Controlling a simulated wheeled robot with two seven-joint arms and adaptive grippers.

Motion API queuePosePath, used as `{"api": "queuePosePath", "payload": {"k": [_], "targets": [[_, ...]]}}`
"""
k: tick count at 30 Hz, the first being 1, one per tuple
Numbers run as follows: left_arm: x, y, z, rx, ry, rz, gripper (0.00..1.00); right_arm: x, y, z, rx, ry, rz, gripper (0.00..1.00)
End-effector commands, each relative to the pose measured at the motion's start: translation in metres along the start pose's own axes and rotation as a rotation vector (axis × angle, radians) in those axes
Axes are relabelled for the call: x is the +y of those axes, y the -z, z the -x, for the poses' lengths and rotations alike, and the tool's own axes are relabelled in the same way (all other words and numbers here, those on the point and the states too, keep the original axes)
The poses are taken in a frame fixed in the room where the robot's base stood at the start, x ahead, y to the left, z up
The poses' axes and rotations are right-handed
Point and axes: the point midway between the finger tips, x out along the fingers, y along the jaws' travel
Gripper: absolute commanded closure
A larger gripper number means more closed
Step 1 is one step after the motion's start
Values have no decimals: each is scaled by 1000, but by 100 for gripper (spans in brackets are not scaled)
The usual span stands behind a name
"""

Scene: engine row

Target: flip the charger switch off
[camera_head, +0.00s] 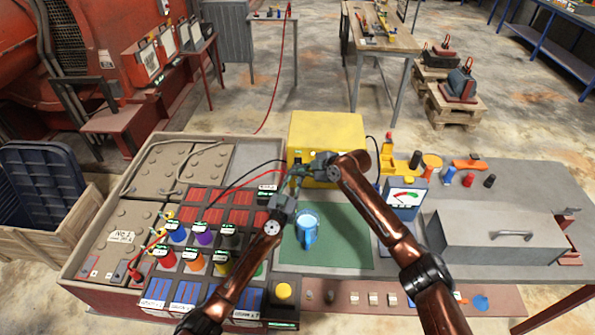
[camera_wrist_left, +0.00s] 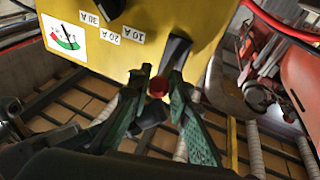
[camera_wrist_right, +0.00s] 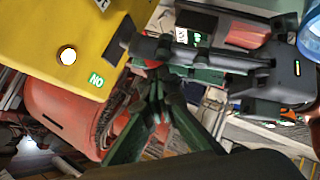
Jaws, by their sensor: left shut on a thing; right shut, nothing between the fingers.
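The yellow charger (camera_head: 345,128) stands at the back of the bench. Its front in the left wrist view (camera_wrist_left: 165,22) carries a gauge, 10 A, 20 A and 30 A labels and a dark lever, the switch (camera_wrist_left: 176,50), with a red tip. My left gripper (camera_head: 293,183) is shut on this switch at the charger's front. The right wrist view shows the charger's panel (camera_wrist_right: 40,45) with a lit lamp (camera_wrist_right: 67,55) and a green ON label (camera_wrist_right: 96,80), upside down. My right gripper (camera_head: 304,168) is shut and empty, close beside the left one. The fingers hide part of the switch.
A gauge box (camera_head: 404,197) and a grey lidded case (camera_head: 490,245) stand right. Red and black cables run left of the charger.

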Motion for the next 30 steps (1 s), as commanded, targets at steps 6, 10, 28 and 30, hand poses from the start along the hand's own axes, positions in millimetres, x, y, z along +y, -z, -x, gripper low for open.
{"api": "queuePosePath", "payload": {"k": [6, 10, 28, 30], "targets": [[0, 4, -1, 7, 0, 2, 73, -6, -14, -2, -19, 10, -9, 100], [0, 4, -1, 7, 0, 2, 64, -6, -13, -2, -18, 9, -9, 100], [0, 12, -4, -45, 2, 14, 64, 19, 16, 23, -11, -2, 2, 100], [0, 13, -4, -65, 3, 19, 64, 26, 23, 31, -10, -5, 4, 100]]}}
